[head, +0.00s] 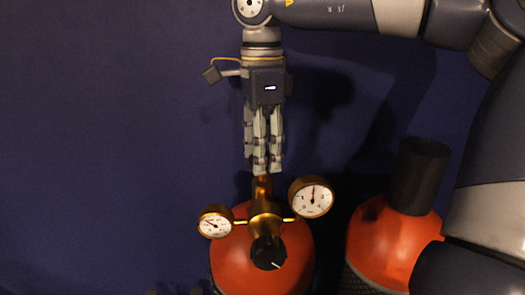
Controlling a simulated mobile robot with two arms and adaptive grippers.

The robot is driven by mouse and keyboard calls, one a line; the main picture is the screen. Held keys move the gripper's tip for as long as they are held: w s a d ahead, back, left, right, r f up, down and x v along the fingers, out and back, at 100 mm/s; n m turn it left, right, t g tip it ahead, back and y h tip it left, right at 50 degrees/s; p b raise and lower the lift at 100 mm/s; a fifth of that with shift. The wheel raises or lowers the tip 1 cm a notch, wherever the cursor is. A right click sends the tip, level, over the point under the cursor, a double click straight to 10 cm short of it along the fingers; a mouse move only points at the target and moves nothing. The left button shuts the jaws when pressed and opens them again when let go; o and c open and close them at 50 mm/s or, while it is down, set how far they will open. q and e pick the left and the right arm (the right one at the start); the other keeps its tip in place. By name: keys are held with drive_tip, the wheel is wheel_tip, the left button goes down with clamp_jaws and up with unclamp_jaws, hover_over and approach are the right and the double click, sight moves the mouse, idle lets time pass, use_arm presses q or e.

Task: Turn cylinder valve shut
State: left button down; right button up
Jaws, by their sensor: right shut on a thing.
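A red-orange gas cylinder (228,262) stands at the lower middle with a brass regulator on top. The brass valve (262,187) rises at its top, and its upper end is partly hidden by fingers. My right gripper (261,168) points straight down from above, its fingers close together and shut on the top of the valve. Below are a brass regulator body (264,220), a left gauge (215,223), a larger right gauge (312,197) and a black knob (268,253) with a white mark. My left gripper is not in view.
A second red-orange cylinder (385,245) with a black cap (420,175) stands to the right, beside my arm. A dark blue wall (100,130) fills the back. The left side is clear.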

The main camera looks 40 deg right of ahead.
drive_tip(key=shift+m, duration=0.5)
drive_tip(key=o, duration=1.1)
drive_tip(key=shift+c, duration=0.2)
drive_tip(key=shift+a, duration=0.1)
wheel_tip(320, 180, up, 12)
